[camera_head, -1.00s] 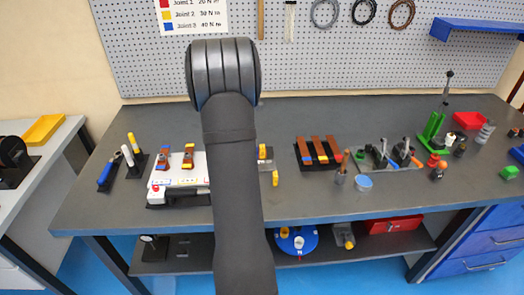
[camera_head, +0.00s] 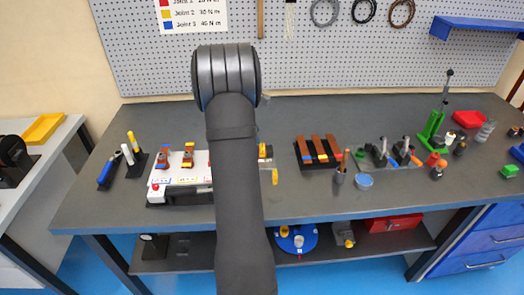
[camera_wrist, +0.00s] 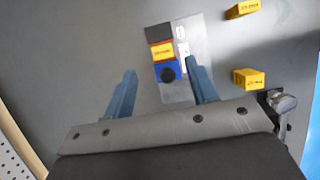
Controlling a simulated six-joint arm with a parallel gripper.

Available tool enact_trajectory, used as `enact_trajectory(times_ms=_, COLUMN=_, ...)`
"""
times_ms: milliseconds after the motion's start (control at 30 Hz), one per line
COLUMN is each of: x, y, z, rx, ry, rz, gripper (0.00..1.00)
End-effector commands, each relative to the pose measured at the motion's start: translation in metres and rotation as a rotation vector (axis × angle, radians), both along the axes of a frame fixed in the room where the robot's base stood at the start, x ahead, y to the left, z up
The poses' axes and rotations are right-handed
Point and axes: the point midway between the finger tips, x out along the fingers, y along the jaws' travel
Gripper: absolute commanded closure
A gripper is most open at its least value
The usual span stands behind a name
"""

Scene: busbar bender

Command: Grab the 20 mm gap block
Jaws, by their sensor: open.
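My gripper (camera_wrist: 160,65) shows in the wrist view with its two blue-grey fingers wide apart and nothing between their pads. Beyond and below the fingertips, a light grey plate (camera_wrist: 178,94) carries a row of blocks: a dark block (camera_wrist: 159,31), a yellow block (camera_wrist: 162,51) with a dark label, and a blue block (camera_wrist: 158,73) with a black round spot. The labels are too small to read, so I cannot tell which is the 20 mm gap block.
Two loose labelled yellow blocks (camera_wrist: 248,79) (camera_wrist: 242,9) lie right of the plate in the wrist view. In the head view, a white fixture (camera_head: 180,182) stands left of my arm and a rack of copper-coloured bars (camera_head: 318,152) right of it.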

Motion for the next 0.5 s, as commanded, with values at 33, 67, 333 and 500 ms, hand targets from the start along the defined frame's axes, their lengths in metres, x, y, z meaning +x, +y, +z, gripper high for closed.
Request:
enact_trajectory(times_ms=33, x=0.000, y=-0.001, z=-0.002, rx=0.000, ry=0.001, rz=0.000, gripper=0.47)
enact_trajectory(times_ms=67, x=-0.001, y=-0.002, z=-0.004, rx=0.000, ry=0.001, rz=0.000, gripper=0.47)
enact_trajectory(times_ms=333, x=-0.004, y=-0.016, z=-0.038, rx=0.000, ry=0.002, rz=-0.001, gripper=0.47)
enact_trajectory(times_ms=500, x=-0.004, y=-0.021, z=-0.049, rx=0.001, ry=-0.002, rz=0.001, gripper=0.47)
